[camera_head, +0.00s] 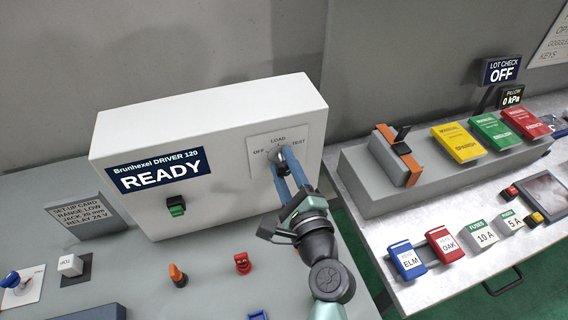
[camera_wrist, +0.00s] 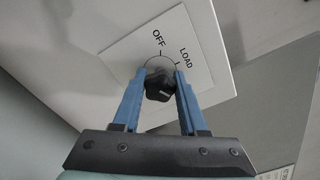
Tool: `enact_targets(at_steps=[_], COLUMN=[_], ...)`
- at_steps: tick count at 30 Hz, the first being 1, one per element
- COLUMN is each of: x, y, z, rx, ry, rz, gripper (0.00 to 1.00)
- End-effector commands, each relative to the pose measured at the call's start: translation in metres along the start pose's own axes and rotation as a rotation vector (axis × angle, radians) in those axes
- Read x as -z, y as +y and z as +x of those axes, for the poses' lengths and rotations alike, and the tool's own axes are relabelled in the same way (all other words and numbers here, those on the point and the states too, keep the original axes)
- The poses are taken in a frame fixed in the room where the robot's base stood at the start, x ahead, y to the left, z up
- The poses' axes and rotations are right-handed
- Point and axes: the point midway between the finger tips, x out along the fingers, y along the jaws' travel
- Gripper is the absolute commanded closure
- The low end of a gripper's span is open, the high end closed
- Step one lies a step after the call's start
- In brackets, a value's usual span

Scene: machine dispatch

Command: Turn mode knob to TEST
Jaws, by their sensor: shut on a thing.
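The mode knob (camera_wrist: 159,85) is a dark lobed knob on a white plate (camera_head: 260,146) marked OFF, LOAD and TEST. The plate is on the front of the white Brunhexel DRIVER 120 box (camera_head: 225,185), whose display reads READY (camera_head: 160,172). My gripper (camera_head: 281,162) reaches the knob, with one blue finger on either side of it. The wrist view shows my gripper (camera_wrist: 160,78) shut on the knob. The fingers partly hide the knob in the head view. I cannot tell which mark the knob points to. OFF and LOAD show in the wrist view; TEST does not.
A green switch (camera_head: 176,206) is on the box front, left of the plate. An orange knob (camera_head: 177,275) and a red part (camera_head: 242,263) stand on the bench below. A side table on the right holds key tags, fuses and coloured manuals (camera_head: 456,143).

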Motion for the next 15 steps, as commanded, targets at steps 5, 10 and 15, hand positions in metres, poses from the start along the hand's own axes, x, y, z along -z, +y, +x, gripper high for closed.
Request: enact_targets(at_steps=[5, 10, 15], x=[0.0006, 0.0005, 0.0003], y=[0.0008, 0.0007, 0.0004], z=[-0.0003, -0.0002, -0.0001], rx=[-0.001, -0.001, -0.001], ry=[0.001, 0.001, 0.0], rz=[0.005, 0.004, 0.002], gripper=[1.0, 0.42, 0.28])
